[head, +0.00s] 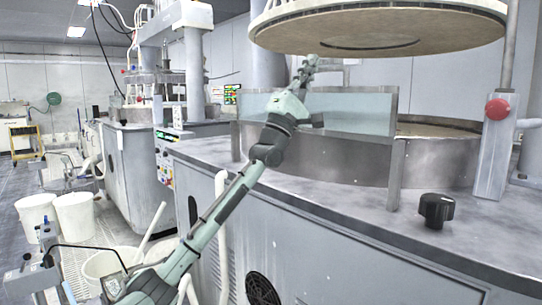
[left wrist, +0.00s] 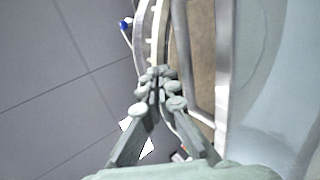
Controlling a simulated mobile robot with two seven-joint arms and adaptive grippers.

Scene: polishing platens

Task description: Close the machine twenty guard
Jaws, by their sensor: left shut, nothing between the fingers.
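The machine guard is a clear, bluish panel (head: 360,112) in a metal frame, standing upright along part of the platen's rim in the head view. The rim to its right is uncovered. My left arm reaches across the machine's front, and my left gripper (head: 306,66) is at the guard's upper left end, partly hidden by my own wrist. In the left wrist view the left gripper (left wrist: 157,80) is shut and empty, its fingertips beside a curved metal edge. Whether they touch the guard cannot be told. My right gripper is not in view.
A large round upper plate (head: 375,30) hangs over the lower platen (head: 435,131). A post with a red button (head: 497,109) and a black knob (head: 436,210) are at the right. White buckets (head: 74,215) stand on the floor at left, near another machine.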

